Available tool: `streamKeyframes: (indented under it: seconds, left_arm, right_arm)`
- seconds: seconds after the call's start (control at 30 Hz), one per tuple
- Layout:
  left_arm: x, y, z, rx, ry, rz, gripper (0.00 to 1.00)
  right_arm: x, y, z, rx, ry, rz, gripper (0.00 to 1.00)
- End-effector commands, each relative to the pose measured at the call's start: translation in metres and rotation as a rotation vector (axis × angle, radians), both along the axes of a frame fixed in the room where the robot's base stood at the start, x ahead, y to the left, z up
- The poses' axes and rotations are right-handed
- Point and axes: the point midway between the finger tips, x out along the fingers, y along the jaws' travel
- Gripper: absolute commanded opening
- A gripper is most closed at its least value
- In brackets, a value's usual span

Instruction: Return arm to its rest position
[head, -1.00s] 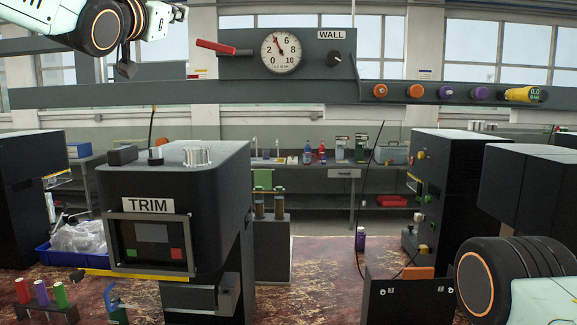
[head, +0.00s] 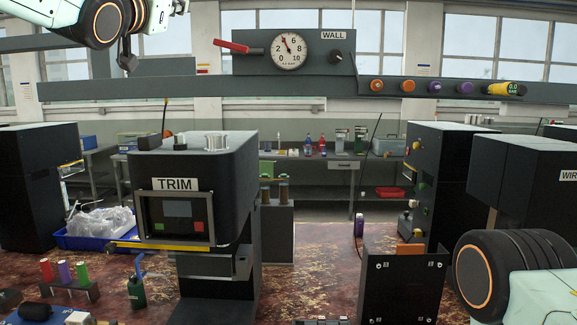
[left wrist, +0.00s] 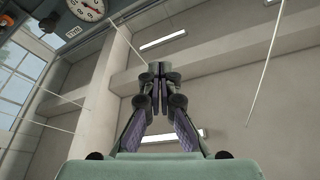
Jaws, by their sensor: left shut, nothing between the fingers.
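My left arm comes in at the top left of the head view, with its wrist and part of the left gripper (head: 126,62) hanging above and behind the TRIM machine. In the left wrist view the left gripper (left wrist: 159,85) points up toward the wall and ceiling lamps. Its fingers are together with nothing between them. My right arm shows at the lower right of the head view as a black and orange-ringed joint with a pale link. The right gripper is outside the picture.
The TRIM machine (head: 190,175) stands at centre left. A grey rail (head: 300,88) carries a gauge (head: 289,50), a red lever (head: 232,47) and several knobs. A blue bin (head: 75,241) holds clear bags. A dark bracket box (head: 403,285) stands right of centre. Bench surface (head: 315,255) between them is clear.

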Motion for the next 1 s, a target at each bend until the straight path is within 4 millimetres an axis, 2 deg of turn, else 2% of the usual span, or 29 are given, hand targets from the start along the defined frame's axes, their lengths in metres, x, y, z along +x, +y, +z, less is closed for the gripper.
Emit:
streamKeyframes:
  seconds: [0.13,0.47,0.57,0.67,0.8,0.87,1.0]
  left_arm:
    - [0.001,0.000,0.002,-0.013,-0.013,-0.006,0.00]
    - [0.014,0.001,-0.100,-0.127,0.137,-0.014,0.00]
    - [0.018,0.002,-0.143,-0.151,0.199,-0.009,0.00]
    - [0.021,0.003,-0.197,-0.180,0.275,-0.001,0.00]
    - [0.019,0.005,-0.288,-0.221,0.407,0.019,0.00]
    - [0.015,0.006,-0.327,-0.239,0.465,0.030,0.00]
    - [-0.001,0.009,-0.418,-0.274,0.601,0.060,0.00]
  right_arm:
    - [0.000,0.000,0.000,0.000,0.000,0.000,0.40]
    - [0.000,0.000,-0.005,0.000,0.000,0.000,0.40]
    - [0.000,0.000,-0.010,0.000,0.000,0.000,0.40]
    - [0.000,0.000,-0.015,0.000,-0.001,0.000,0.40]
    - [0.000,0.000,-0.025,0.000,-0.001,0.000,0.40]
    - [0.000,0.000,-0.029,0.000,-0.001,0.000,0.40]
    - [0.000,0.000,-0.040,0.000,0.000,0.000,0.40]
